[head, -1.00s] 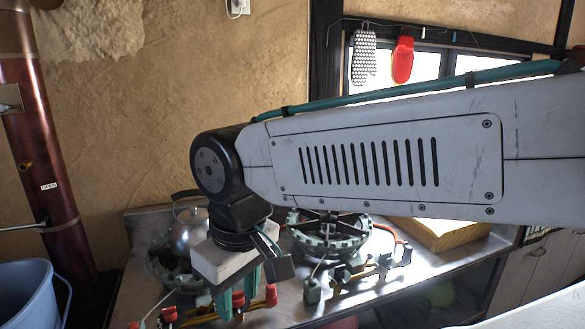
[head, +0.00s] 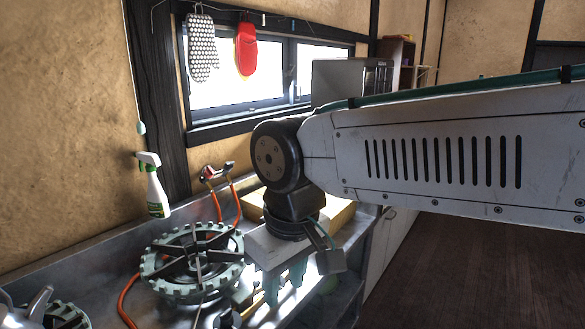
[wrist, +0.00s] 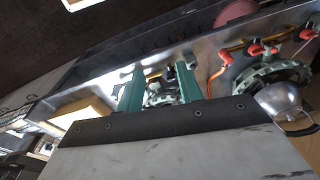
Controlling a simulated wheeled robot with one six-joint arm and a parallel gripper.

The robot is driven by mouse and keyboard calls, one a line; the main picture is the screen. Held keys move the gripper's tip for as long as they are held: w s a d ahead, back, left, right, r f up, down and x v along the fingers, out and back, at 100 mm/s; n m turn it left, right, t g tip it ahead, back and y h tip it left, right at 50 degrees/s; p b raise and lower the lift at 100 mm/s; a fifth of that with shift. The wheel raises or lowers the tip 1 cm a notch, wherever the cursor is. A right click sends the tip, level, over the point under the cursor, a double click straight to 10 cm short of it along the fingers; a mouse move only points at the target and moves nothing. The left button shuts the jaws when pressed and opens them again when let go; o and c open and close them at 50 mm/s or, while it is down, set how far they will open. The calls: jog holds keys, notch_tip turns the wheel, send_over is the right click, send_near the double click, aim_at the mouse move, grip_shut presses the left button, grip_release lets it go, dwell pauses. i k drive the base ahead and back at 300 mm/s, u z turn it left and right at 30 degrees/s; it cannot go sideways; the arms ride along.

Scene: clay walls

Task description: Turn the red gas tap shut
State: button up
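A small gas tap fitting (head: 215,173) with red-orange parts sits by the wall behind the burner in the head view. Orange hoses run down from it. At this size I cannot tell how its handle is turned. My gripper (head: 284,290) hangs over the counter's front part, to the right of the burner (head: 192,262) and well in front of the tap. In the wrist view my gripper (wrist: 160,74) shows two teal fingers apart with nothing held between them. Red knobs (wrist: 256,49) on a brass pipe show at the top right there.
A spray bottle (head: 153,185) stands left of the tap, by the wall. A yellowish board (head: 335,215) lies behind my gripper. A kettle (wrist: 282,100) is at the right in the wrist view. Mitts hang at the window. Dark floor (head: 470,265) is open at right.

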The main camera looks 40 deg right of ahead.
aim_at(210, 173)
jog(key=z, duration=0.75)
jog(key=k, duration=0.1)
jog(key=z, duration=0.65)
jog(key=i, duration=0.5)
jog(key=u, duration=0.05)
